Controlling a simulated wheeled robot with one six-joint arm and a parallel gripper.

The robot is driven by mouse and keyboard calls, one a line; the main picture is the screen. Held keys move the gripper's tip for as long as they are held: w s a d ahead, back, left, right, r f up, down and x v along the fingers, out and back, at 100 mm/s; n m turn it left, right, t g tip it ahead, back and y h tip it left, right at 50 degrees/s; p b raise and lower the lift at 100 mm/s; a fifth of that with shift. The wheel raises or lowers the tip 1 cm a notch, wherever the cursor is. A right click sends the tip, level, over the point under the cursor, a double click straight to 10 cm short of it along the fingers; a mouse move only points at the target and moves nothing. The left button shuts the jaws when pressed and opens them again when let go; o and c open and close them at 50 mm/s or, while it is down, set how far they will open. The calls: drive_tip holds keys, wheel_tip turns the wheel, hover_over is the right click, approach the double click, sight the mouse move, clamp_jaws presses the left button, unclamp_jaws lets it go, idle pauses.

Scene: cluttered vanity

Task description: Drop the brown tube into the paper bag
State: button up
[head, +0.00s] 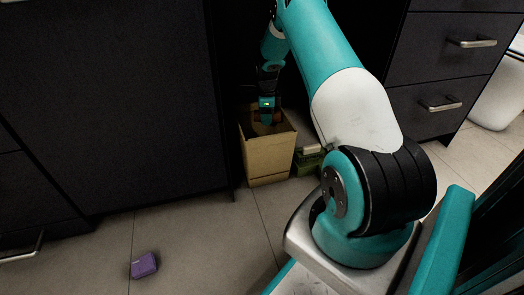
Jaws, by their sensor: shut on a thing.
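The paper bag (268,160) is a tan, open-topped box-like bag standing upright on the floor in the gap between the dark cabinets. My gripper (266,119) points down at the bag's opening, with its fingertips at or just inside the rim. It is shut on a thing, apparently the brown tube. The tube is small, dark and hard to tell from the bag's shaded brown inside, so I give no point on it. The bag's front wall hides its bottom.
Small green and pale boxes (307,161) lie right of the bag, partly behind my arm. A purple box (144,265) lies on the tiled floor at lower left. Dark drawers (437,75) stand at right and a dark cabinet panel (110,100) at left. A white bin (500,95) stands far right.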

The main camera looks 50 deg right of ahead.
drive_tip(key=o, duration=1)
drive_tip(key=shift+d, duration=0.1)
drive_tip(key=shift+c, duration=0.2)
wheel_tip(320, 180, up, 12)
drive_tip(key=p, duration=0.6)
